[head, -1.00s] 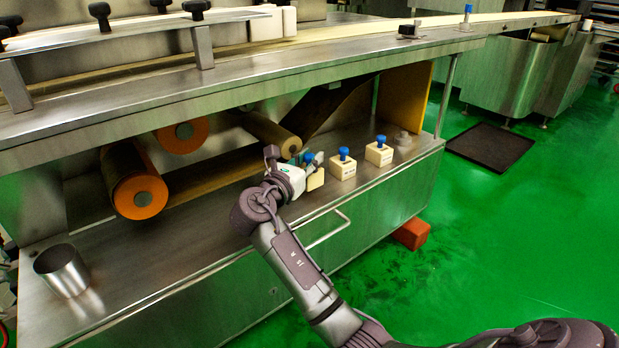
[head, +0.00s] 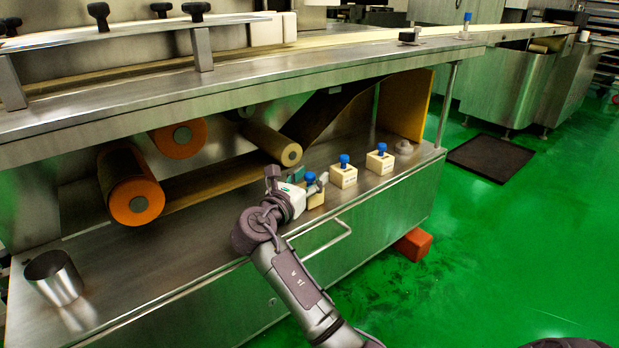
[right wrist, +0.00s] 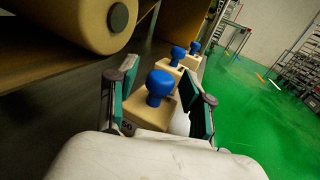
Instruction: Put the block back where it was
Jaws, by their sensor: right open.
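The nearest cream block (head: 315,200) with a blue knob (head: 310,178) stands upright on the steel ledge, at the near end of a row. My right gripper (head: 302,182) is at this block, its fingers on either side and partly hiding it. In the right wrist view my right gripper (right wrist: 160,101) is open, with green pads apart and the block's blue knob (right wrist: 160,85) between them. A gap shows beside the knob. Two similar blocks, a middle one (head: 343,177) and a far one (head: 379,163), stand beyond it. My left gripper is not in view.
A roller with an orange end (head: 136,203) and a tan roller (head: 270,143) hang above the ledge close to the gripper. A steel cup (head: 56,280) stands at the ledge's left. A handle bar (head: 330,240) runs along the front. The ledge between cup and gripper is clear.

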